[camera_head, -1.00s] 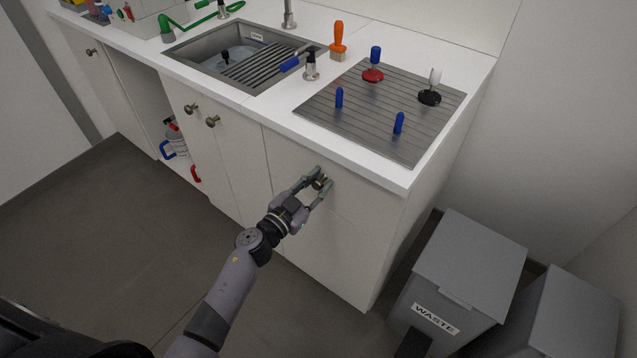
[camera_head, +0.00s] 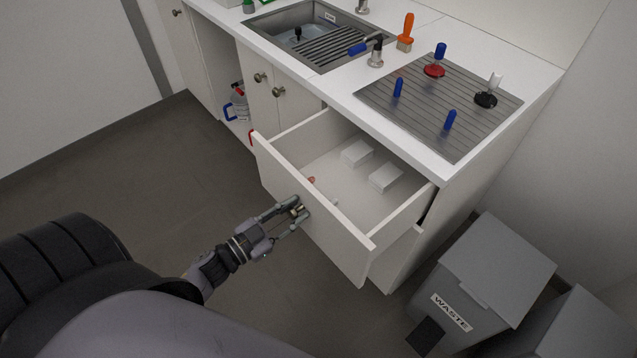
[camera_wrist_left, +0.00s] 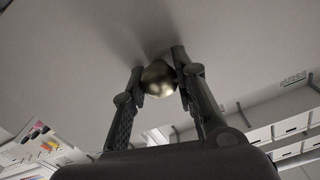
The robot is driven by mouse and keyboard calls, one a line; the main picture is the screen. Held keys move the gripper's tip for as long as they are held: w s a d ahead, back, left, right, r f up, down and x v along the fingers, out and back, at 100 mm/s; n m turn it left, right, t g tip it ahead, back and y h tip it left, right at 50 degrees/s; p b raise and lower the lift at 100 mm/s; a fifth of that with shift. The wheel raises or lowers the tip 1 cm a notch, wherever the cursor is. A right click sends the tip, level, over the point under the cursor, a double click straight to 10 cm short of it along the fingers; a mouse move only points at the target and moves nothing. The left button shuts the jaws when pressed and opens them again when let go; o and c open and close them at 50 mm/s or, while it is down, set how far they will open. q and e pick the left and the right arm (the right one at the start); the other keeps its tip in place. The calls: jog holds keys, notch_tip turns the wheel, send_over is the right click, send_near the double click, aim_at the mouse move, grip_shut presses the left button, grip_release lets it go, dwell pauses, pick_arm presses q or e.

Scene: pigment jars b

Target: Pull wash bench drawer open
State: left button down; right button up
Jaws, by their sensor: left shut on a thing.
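The wash bench drawer (camera_head: 318,232) is pulled well out, with its white front standing clear of the cabinet. Two white boxes and a small red item lie inside it. My left gripper (camera_head: 297,209) is at the drawer front, shut on its round metal knob. In the left wrist view the brassy knob (camera_wrist_left: 158,78) sits between the two fingers (camera_wrist_left: 160,88), against the pale drawer front. The right gripper is in neither view.
The bench top (camera_head: 335,90) carries a sink (camera_head: 291,17) and a ribbed grey draining plate (camera_head: 425,115) with several coloured-handled tools. Grey bins (camera_head: 497,262), one marked WASTE, stand right of the bench. Dark floor (camera_head: 200,160) is free left of the drawer.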

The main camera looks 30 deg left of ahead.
pick_arm(q)
jog(key=p+v, duration=0.1)
jog(key=v, duration=0.9)
jog(key=shift+s, duration=0.35)
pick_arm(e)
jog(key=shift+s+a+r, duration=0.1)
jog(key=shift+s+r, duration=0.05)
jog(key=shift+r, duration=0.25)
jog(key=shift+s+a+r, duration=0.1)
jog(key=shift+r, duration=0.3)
pick_arm(q)
jog(key=shift+a, duration=0.1)
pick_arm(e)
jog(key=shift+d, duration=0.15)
pick_arm(q)
jog(key=c, duration=1.3)
grip_release()
jog(key=v, duration=1.2)
